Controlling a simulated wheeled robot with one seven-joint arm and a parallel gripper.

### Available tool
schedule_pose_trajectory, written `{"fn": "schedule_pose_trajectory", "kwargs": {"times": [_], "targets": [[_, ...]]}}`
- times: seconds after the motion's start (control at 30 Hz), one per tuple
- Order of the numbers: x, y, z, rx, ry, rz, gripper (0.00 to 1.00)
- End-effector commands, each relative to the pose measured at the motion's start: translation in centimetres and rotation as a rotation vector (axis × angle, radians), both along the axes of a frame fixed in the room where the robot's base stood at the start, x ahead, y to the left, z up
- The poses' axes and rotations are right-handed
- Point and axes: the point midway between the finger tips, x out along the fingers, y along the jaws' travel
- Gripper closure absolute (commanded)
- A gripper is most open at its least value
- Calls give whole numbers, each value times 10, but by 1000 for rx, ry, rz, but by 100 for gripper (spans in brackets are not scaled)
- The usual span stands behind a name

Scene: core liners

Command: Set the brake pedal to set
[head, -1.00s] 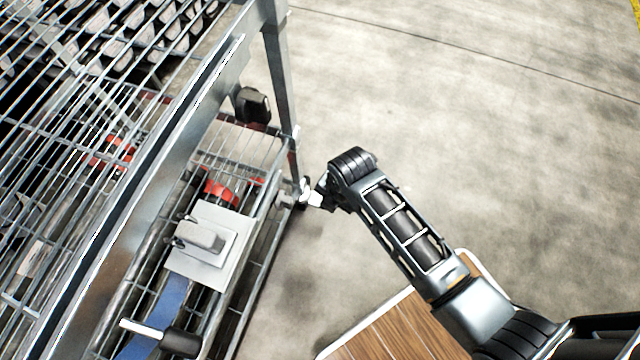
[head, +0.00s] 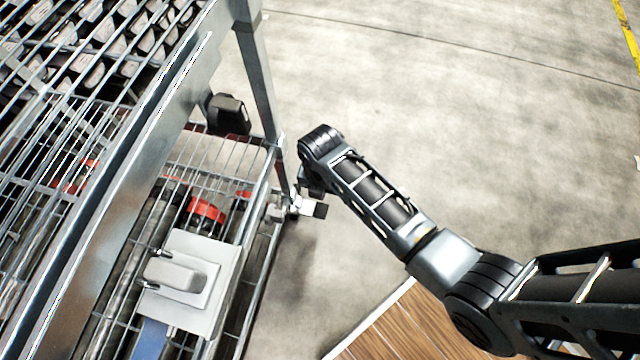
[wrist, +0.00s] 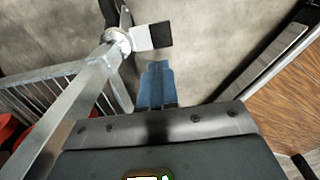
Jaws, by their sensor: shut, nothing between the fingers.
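The brake pedal (head: 308,207) is a small pale plate with a dark end, sticking out from the lower corner of the metal cart frame. In the wrist view the pedal (wrist: 151,37) is just ahead of my gripper and slightly left. My gripper (wrist: 158,66) shows there as blue fingers, shut and empty, pointing toward the pedal. A small strip of floor shows between the fingertips and the pedal in the picture; I cannot tell the height gap. In the head view my arm's end hangs just above the pedal, and the fingers are hidden.
The wire-basket cart (head: 258,75) with its metal post fills the left side. A grey box on a pale plate (head: 225,290) sits on its lower rack. A wooden-topped surface (head: 400,330) lies below my arm. The concrete floor to the right is clear.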

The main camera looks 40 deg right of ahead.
Motion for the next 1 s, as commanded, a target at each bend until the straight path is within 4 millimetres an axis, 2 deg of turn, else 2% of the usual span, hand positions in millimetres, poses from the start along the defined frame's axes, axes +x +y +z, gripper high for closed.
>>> {"fn": "schedule_pose_trajectory", "kwargs": {"times": [0.03, 0.2, 0.5, 0.7, 1.0], "targets": [[0, 0, -16, 0, 1, -1, 100], [0, 0, -51, 0, 2, 0, 100], [0, 1, -100, 1, 1, -1, 100], [0, 1, -113, 1, 1, -1, 100], [0, 1, -114, 1, -1, -1, 100]]}}
